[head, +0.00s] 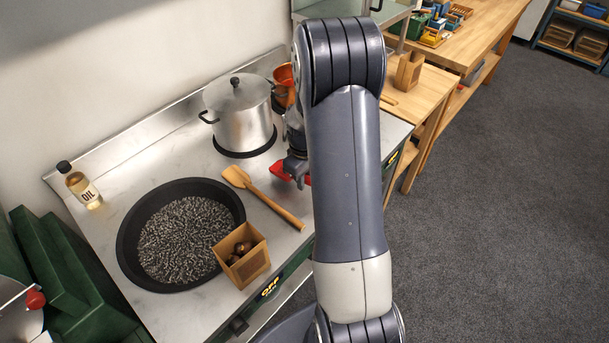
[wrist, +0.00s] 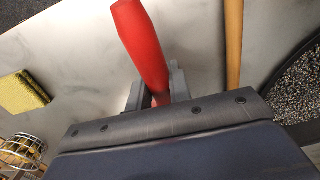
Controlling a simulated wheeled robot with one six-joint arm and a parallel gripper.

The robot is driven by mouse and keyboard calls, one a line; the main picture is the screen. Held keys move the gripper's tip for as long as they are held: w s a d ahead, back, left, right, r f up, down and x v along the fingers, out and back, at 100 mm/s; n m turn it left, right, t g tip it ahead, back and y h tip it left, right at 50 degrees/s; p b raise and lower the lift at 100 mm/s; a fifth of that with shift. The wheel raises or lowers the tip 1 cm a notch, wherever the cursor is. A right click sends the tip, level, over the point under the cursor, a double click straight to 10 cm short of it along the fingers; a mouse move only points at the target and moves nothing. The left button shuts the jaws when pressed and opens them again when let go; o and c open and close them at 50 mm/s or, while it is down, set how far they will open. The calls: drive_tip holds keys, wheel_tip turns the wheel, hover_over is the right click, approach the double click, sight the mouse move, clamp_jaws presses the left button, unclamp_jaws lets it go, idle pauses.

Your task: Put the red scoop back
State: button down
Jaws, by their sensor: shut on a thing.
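The red scoop (head: 280,171) is on or just above the steel counter, to the right of the wooden spatula; most of it is hidden behind my arm in the head view. In the wrist view the red handle of the scoop (wrist: 142,42) runs up between the fingers. My gripper (wrist: 155,88) is shut on this handle. In the head view my gripper (head: 295,170) shows partly beside my arm. The scoop's bowl cannot be made out in either view. Whether the scoop touches the counter I cannot tell.
A wooden spatula (head: 262,198) lies close to my gripper. A black pan (head: 128,243), a box of chestnuts (head: 252,265), a steel pot (head: 240,120) and an oil bottle (head: 80,187) stand on the counter. A yellow sponge (wrist: 22,92) shows in the wrist view.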

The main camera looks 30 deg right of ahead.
drive_tip(key=shift+f+b, duration=0.35)
drive_tip(key=shift+f, duration=0.45)
drive_tip(key=shift+f+b, duration=0.45)
drive_tip(key=shift+f, duration=0.1)
drive_tip(key=c, duration=1.2)
unclamp_jaws()
drive_tip(key=shift+r, duration=0.15)
wheel_tip(320, 180, up, 11)
drive_tip(key=shift+w+f+b, duration=0.1)
drive_tip(key=shift+f+b, duration=0.05)
drive_tip(key=shift+b, duration=0.4)
drive_tip(key=shift+f, duration=0.15)
wheel_tip(320, 180, down, 10)
drive_tip(key=shift+f+p, duration=0.15)
drive_tip(key=shift+p, duration=0.65)
drive_tip(key=shift+r, duration=0.3)
